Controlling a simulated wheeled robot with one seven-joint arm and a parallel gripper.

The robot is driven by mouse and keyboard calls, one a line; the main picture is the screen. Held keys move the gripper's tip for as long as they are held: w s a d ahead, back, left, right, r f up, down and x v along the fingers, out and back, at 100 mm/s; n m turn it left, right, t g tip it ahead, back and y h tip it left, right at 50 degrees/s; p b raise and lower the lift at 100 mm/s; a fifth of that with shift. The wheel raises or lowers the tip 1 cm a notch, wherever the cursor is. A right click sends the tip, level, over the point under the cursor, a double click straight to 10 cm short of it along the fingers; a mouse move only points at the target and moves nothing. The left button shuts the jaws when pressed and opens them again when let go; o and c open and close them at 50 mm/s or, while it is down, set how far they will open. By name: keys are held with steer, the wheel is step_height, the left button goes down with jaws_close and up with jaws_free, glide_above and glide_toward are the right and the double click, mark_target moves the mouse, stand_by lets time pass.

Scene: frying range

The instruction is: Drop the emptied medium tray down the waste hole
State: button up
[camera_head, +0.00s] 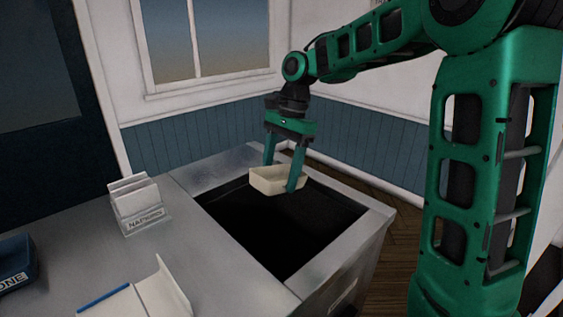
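The medium tray (268,183) is a small cream container with slanted sides. It is between the two green fingers of my gripper (280,177), which is shut on it from opposite sides. The tray hangs roughly level over the waste hole (268,229), nearer the hole's far side. The waste hole is a large dark rectangular opening with a pale metal rim. The tray's inside shows only in part, and I see no contents in it. The exact height of the tray above the opening is hard to tell.
A grey counter (190,255) lies left of the hole. It bears a napkin holder (138,204), a blue bin (17,262) marked "ONE" at the far left, and a white open box (150,296) at the front. A wall with a window (205,38) stands behind.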

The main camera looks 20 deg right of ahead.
steer(key=shift+f, duration=2.65)
steer(key=o, duration=1.8)
steer(key=shift+r, duration=0.1)
steer(key=v, duration=1)
steer(key=shift+w+d+r, duration=0.1)
steer(key=shift+w+r, duration=0.05)
steer(key=shift+r, duration=0.1)
